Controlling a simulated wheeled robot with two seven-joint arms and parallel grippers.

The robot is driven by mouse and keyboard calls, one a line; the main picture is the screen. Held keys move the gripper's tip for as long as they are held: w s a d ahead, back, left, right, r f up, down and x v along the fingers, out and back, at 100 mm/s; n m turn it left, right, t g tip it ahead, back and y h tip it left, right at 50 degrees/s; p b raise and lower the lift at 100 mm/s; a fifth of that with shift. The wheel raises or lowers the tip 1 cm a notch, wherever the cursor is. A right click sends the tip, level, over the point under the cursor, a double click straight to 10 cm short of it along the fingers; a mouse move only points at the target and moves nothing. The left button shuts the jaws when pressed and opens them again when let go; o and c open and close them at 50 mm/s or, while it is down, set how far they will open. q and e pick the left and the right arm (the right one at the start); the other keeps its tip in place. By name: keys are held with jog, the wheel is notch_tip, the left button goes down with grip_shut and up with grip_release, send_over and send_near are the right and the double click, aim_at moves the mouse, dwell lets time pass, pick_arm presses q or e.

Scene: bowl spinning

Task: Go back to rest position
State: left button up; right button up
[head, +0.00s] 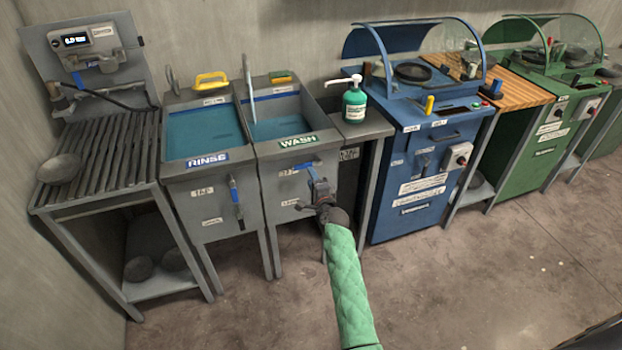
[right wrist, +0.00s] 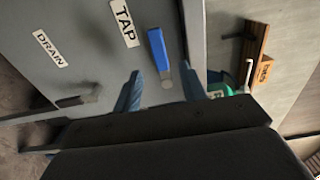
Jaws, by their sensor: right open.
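My right gripper (head: 314,178), on an arm in a green quilted sleeve, is in front of the WASH sink's (head: 298,158) grey front panel. In the right wrist view my right gripper (right wrist: 160,84) shows two blue fingers spread apart with nothing held between them. A blue tap lever (right wrist: 159,50) under a TAP label shows between and beyond the fingertips. I cannot tell whether they touch it. A second lever (right wrist: 78,100) near the DRAIN label is to the left. My left gripper is not in view.
The RINSE sink (head: 195,176) and a slatted rack (head: 100,158) with a bowl (head: 62,168) stand left. A green soap bottle (head: 354,104) stands on the counter to the right. Blue (head: 420,180) and green (head: 550,135) machines are farther right. Floor (head: 450,270) in front is clear.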

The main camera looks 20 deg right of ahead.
dwell(0.4)
jog(key=s+a+n+g+y, duration=0.4)
jog(key=s+a+n+g, duration=0.45)
jog(key=n, duration=0.65)
jog(key=s+f+n+g+h, duration=0.1)
jog(key=s+f, duration=0.3)
jog(key=s, duration=1)
jog(key=s+f+n+g+h, duration=0.1)
jog(key=s+f+g, duration=0.3)
jog(key=s, duration=1.1)
jog(key=s+f+n+g+h, duration=0.1)
jog(key=s+f, duration=0.5)
jog(key=s, duration=0.9)
jog(key=shift+a+f+n+g, duration=0.25)
jog(key=shift+a+n+g, duration=0.15)
jog(key=shift+n+g, duration=0.6)
